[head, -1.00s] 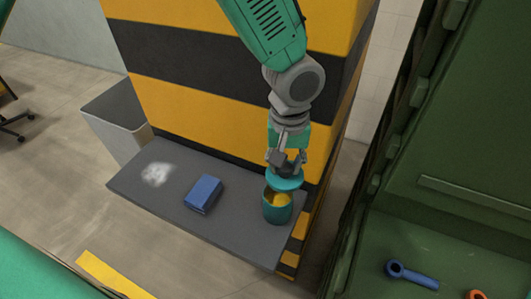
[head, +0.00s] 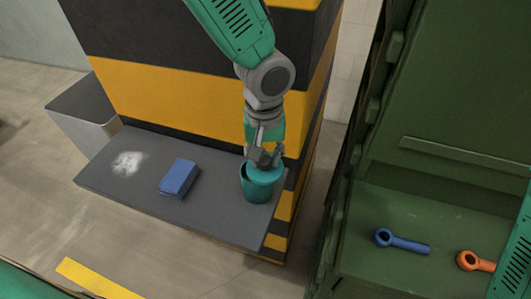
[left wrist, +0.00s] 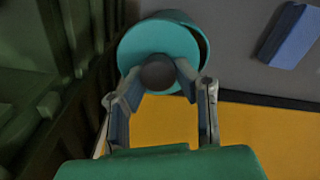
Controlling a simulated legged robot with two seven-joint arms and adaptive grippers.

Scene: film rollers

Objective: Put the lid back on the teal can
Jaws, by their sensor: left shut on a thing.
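The teal can (head: 257,192) stands upright near the right end of the dark grey shelf (head: 215,218). My left gripper (head: 264,161) is above the can and shut on the dark knob of the teal lid (head: 265,175). The lid is at the can's mouth and covers most of it. In the left wrist view the lid (left wrist: 155,40) sits off-centre, and the can's rim (left wrist: 205,40) shows past its right side. I cannot tell whether the lid touches the rim. My right gripper is out of view.
A blue box (head: 178,178) and a white powdery patch (head: 127,163) are on the shelf left of the can. A yellow-and-black striped block (head: 170,100) rises behind. At right, a green cabinet (head: 440,185) holds a blue part (head: 402,242) and an orange part (head: 475,261).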

